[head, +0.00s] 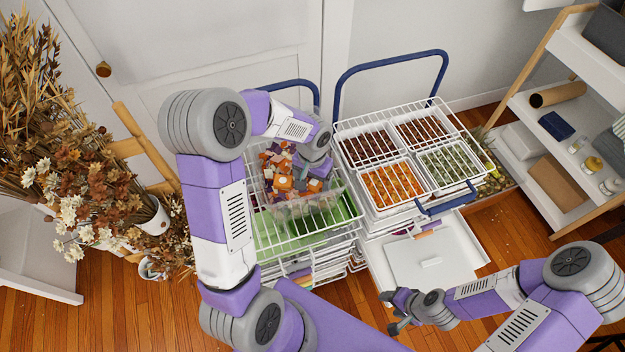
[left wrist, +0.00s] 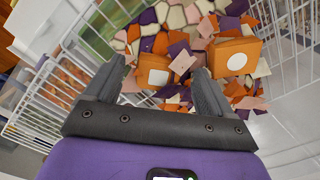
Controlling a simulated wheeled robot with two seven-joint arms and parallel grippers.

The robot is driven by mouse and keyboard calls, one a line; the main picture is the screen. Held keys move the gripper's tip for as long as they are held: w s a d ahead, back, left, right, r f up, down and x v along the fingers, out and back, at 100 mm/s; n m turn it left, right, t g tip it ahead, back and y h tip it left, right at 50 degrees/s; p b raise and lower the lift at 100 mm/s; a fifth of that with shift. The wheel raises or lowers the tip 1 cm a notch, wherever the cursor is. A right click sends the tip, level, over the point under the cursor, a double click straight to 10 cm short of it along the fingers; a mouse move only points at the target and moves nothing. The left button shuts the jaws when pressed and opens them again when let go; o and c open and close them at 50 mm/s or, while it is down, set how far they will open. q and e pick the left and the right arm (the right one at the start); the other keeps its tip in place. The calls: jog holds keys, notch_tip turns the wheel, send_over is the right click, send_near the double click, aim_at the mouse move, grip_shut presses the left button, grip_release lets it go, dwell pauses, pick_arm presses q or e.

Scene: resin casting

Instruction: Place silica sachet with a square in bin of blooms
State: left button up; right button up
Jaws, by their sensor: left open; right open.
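A clear bin (head: 335,208) in the left cart's wire basket holds a heap of orange, purple and pale scraps and sachets. One orange sachet (left wrist: 152,72) and another orange sachet (left wrist: 238,57) bear pale round-looking marks; a square mark cannot be made out. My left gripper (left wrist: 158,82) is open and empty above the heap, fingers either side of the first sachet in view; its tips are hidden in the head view. Wire-covered bins on the right cart hold dark red, brown, orange (head: 392,186) and green (head: 447,166) contents, possibly the blooms. My right gripper (head: 397,314) is open and empty.
A white panel (head: 430,262) projects below the right cart's bins. Blue cart handles (head: 390,62) rise behind. Dried flowers (head: 75,195) stand at left, and a shelf (head: 560,120) at right. The wire basket rim (head: 258,225) surrounds the clear bin.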

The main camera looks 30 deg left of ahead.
aim_at(312, 184)
pick_arm(q)
notch_tip(312, 184, up, 12)
jog(key=p, duration=0.1)
jog(key=shift+f+p, duration=0.25)
jog(key=shift+p, duration=0.05)
pick_arm(e)
jog(key=shift+r, duration=0.9)
